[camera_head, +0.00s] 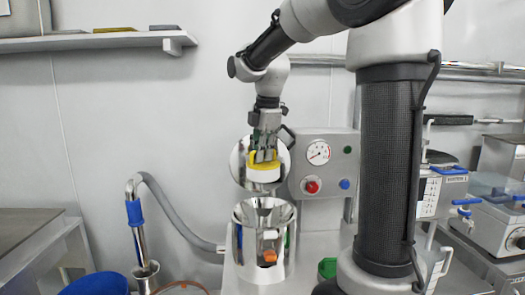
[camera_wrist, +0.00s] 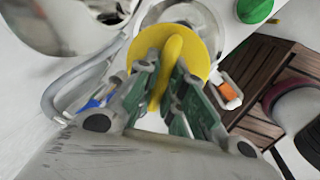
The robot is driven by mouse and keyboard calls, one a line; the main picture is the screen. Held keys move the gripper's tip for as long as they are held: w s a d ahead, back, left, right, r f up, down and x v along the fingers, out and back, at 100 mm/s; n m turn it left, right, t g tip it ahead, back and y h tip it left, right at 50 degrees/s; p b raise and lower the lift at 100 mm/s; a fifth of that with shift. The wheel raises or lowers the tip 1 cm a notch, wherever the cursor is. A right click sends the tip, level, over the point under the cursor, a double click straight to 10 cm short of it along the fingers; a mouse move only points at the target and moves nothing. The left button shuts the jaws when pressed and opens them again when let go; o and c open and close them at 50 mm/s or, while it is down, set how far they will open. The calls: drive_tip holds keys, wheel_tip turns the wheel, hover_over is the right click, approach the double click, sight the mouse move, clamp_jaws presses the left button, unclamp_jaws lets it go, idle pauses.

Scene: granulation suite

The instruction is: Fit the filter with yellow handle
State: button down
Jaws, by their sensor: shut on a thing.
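The filter with the yellow handle (camera_head: 262,170) is held in my gripper (camera_head: 265,155), up in the air in the head view. It has a yellow top and a white body below. In the wrist view, the yellow handle (camera_wrist: 172,62) is a raised bar on a yellow disc, and my gripper's green-padded fingers (camera_wrist: 165,85) are shut on it. Below the filter in the head view stands a shiny metal vessel (camera_head: 262,255) with a wide funnel-like rim (camera_head: 264,212). The filter is apart from this rim. The filter's underside is hidden in the wrist view.
A round mirror-like disc (camera_head: 241,165) is behind the filter. A control box (camera_head: 325,165) with a gauge, a red button and a blue button is to the right. A grey hose (camera_head: 178,215) runs at the left. A wall shelf (camera_head: 100,41) is at upper left.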

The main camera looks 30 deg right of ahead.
drive_tip(key=shift+f, duration=10.45)
drive_tip(key=c, duration=1.4)
unclamp_jaws()
drive_tip(key=shift+c, duration=0.2)
wheel_tip(320, 180, up, 12)
drive_tip(key=s, duration=0.2)
drive_tip(key=shift+s, duration=0.25)
drive_tip(key=shift+f, duration=0.15)
